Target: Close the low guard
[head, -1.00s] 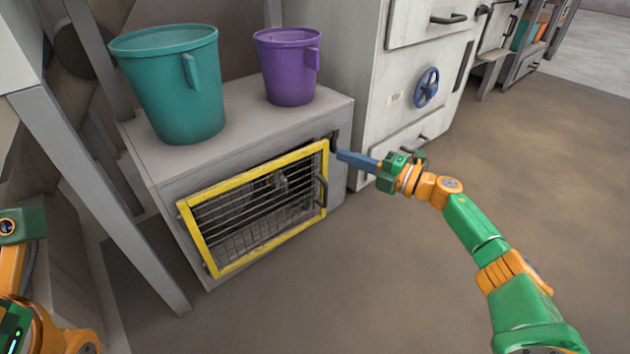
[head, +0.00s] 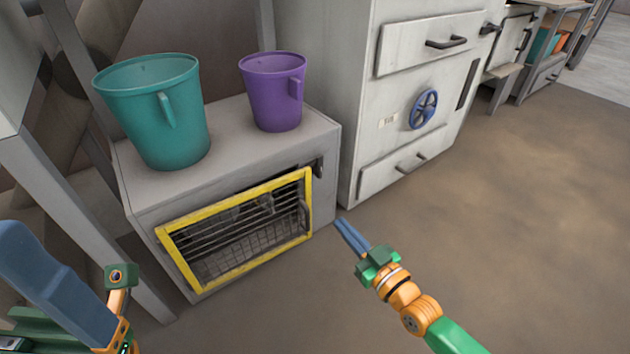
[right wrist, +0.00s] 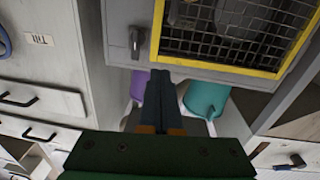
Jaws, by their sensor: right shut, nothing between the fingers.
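The low guard (head: 237,268) is a yellow-framed wire mesh door on the front of a low grey cabinet (head: 328,185). A dark gap shows along its top edge near the upper right, and I cannot tell whether it sits fully flush. The guard's yellow frame also shows in the right wrist view (right wrist: 222,67). My right gripper (head: 342,222) is shut and empty, in front of the cabinet's right side and apart from the guard. My left gripper (head: 18,240) is at the lower left edge, partly cut off.
A teal bucket (head: 157,115) and a purple bucket (head: 273,95) stand on the cabinet. A tall white cabinet with a blue handwheel (head: 423,109) stands to the right. A grey post (head: 90,225) rises at the left. The floor (head: 500,200) at the right is clear.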

